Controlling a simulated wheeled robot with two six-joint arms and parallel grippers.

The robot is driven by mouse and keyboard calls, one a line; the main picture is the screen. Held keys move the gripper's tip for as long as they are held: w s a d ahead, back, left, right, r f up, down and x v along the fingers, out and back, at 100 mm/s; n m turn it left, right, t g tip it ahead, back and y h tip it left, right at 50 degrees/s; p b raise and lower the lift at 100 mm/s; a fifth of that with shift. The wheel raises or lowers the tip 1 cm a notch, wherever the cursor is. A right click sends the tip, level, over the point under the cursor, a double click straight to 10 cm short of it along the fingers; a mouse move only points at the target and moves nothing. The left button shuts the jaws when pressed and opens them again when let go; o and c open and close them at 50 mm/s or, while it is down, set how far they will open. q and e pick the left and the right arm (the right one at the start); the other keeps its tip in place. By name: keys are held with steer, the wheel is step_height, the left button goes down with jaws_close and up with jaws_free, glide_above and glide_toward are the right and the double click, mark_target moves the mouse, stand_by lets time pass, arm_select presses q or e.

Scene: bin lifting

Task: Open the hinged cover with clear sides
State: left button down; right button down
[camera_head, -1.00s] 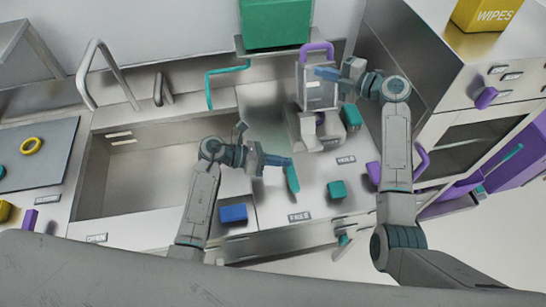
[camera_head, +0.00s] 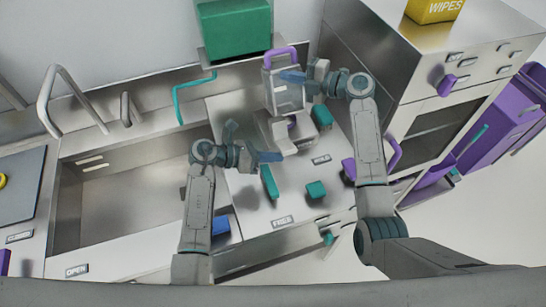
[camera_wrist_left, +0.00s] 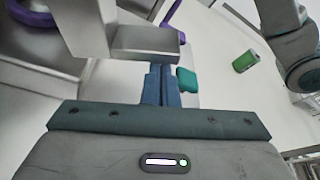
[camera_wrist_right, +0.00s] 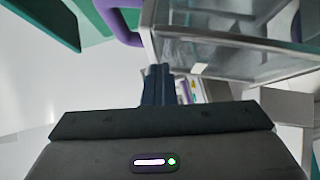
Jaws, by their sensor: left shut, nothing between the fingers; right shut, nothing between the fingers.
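The hinged cover with clear sides (camera_head: 288,97) stands raised, roughly upright, at the back of its pale base (camera_head: 318,137), with a purple handle (camera_head: 280,54) on top. In the right wrist view its clear panel and metal frame (camera_wrist_right: 235,58) fill the upper right. My right gripper (camera_head: 284,76) is shut and empty at the cover's upper part, below the handle; I cannot tell whether it touches. My left gripper (camera_head: 279,157) is shut and empty, just in front of the base. In the left wrist view a grey part (camera_wrist_left: 145,42) overhangs its fingers.
Teal blocks (camera_head: 316,190) lie on the counter (camera_head: 290,205), and a blue block (camera_head: 220,225) is partly behind my left arm. A sink (camera_head: 120,190) lies left. An oven (camera_head: 430,115) stands right. A green can (camera_wrist_left: 245,62) is on the floor.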

steer(key=shift+w+f, duration=0.1)
arm_select(q)
steer(key=shift+w+r, duration=0.15)
steer(key=shift+r, duration=0.5)
arm_select(e)
steer(key=c, duration=1.3)
jaws_free()
steer(key=shift+d, duration=0.15)
